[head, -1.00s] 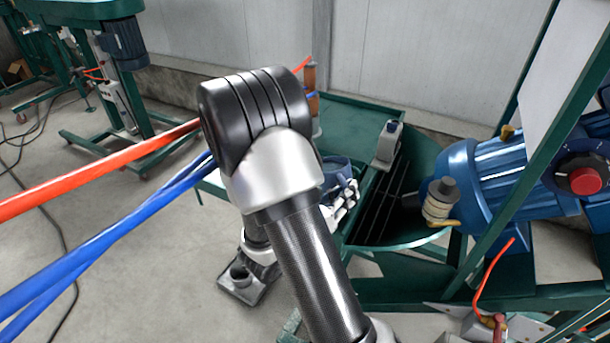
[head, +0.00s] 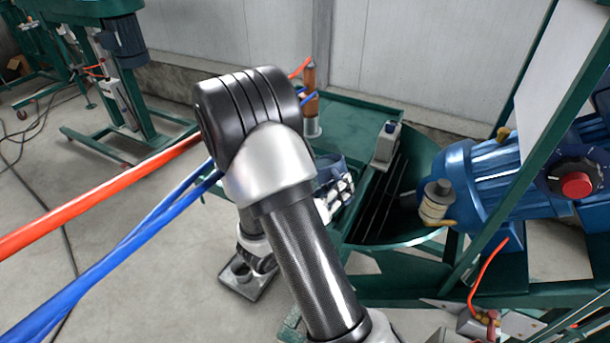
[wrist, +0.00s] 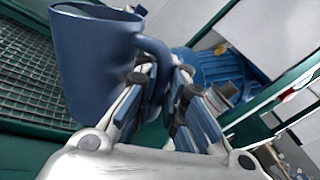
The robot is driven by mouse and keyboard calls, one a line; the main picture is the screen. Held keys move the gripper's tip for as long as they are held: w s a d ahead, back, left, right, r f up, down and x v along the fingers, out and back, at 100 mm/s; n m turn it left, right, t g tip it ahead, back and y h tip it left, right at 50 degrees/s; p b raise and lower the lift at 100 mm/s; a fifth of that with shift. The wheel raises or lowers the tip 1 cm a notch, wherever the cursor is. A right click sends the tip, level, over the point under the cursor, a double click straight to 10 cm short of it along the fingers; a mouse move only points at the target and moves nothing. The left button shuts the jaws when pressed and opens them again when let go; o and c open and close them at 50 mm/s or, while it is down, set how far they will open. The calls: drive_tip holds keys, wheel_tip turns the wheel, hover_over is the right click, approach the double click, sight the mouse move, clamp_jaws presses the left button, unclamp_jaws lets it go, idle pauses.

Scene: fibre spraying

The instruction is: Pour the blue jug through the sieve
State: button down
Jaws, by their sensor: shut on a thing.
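The blue jug (wrist: 95,65) is large in the wrist view, close to upright with a slight tilt, its handle toward my fingers. My gripper (wrist: 165,88) is shut on the jug's handle. In the head view, the jug (head: 328,165) shows partly behind my arm, with my gripper (head: 335,193) beside it, near the green basin. A wire mesh (wrist: 28,70), which looks like the sieve, lies behind and below the jug at the left of the wrist view. The jug's contents cannot be seen.
A green basin (head: 425,225) with dark slats stands right of the jug. A blue motor (head: 480,180) and green frame posts are at the right. An orange-brown cylinder (head: 311,90) stands behind my arm.

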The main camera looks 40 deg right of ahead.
sight(324, 171)
drive_tip(key=shift+w+a+r+n+p, duration=0.1)
drive_tip(key=shift+w+r+n+p, duration=0.1)
drive_tip(key=shift+w+n+p, duration=0.7)
idle(0.4)
drive_tip(key=shift+w+r+n+p, duration=0.2)
drive_tip(key=shift+w+n+p, duration=0.75)
drive_tip(key=shift+n+p, duration=0.5)
idle(1.2)
drive_tip(key=shift+w+a+r+n+p, duration=0.1)
drive_tip(key=shift+w+r+n+p, duration=0.45)
drive_tip(key=shift+r+n+p, duration=0.3)
idle(0.5)
drive_tip(key=shift+w+f+n+h+p, duration=0.2)
drive_tip(key=shift+w+n+h+p, duration=0.15)
drive_tip(key=shift+w+n, duration=0.5)
idle(0.6)
drive_tip(key=shift+w+a+r+n+p, duration=0.1)
drive_tip(key=shift+w+r+n+p, duration=0.15)
drive_tip(key=shift+w+n+p, duration=0.4)
drive_tip(key=shift+w+a+r+n+p, duration=0.1)
drive_tip(key=shift+w+r+n+p, duration=0.25)
drive_tip(key=shift+p, duration=0.45)
